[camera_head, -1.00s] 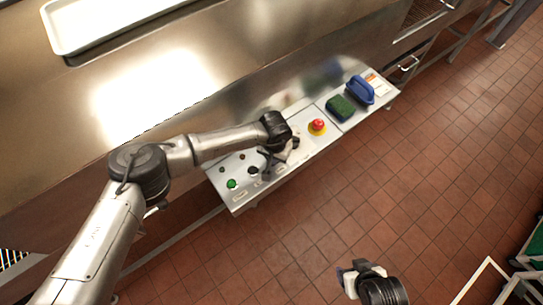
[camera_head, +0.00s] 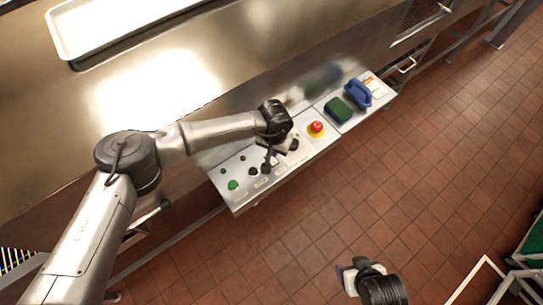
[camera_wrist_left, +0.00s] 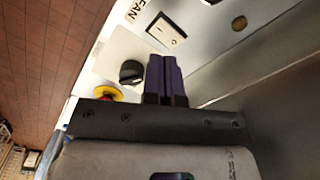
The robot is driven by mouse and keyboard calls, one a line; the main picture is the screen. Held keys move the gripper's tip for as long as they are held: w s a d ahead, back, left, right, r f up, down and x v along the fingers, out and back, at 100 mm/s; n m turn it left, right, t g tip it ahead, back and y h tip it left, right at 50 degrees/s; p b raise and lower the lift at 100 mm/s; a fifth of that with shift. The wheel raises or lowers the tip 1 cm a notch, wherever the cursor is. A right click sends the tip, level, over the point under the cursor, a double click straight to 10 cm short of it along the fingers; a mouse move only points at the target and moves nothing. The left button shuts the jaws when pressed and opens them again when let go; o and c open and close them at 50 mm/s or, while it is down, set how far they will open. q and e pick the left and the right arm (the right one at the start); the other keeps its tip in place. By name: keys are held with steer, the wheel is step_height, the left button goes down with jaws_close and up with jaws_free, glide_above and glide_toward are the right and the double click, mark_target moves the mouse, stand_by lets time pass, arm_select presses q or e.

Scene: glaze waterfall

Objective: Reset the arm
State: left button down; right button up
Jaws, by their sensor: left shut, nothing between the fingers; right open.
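My left arm reaches in from the left over the control panel (camera_head: 240,200). Its gripper (camera_head: 267,164) is over the panel's knobs and switches. In the left wrist view its dark fingers (camera_wrist_left: 163,72) are pressed together with nothing between them. My right gripper (camera_head: 345,275) is open and empty over the floor at the bottom of the head view.
A white tray (camera_head: 66,45) lies on the steel surface at upper left. The tiled floor at right is largely clear.

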arm_select(q)
steer(key=shift+r, duration=0.3)
stand_by(0.4)
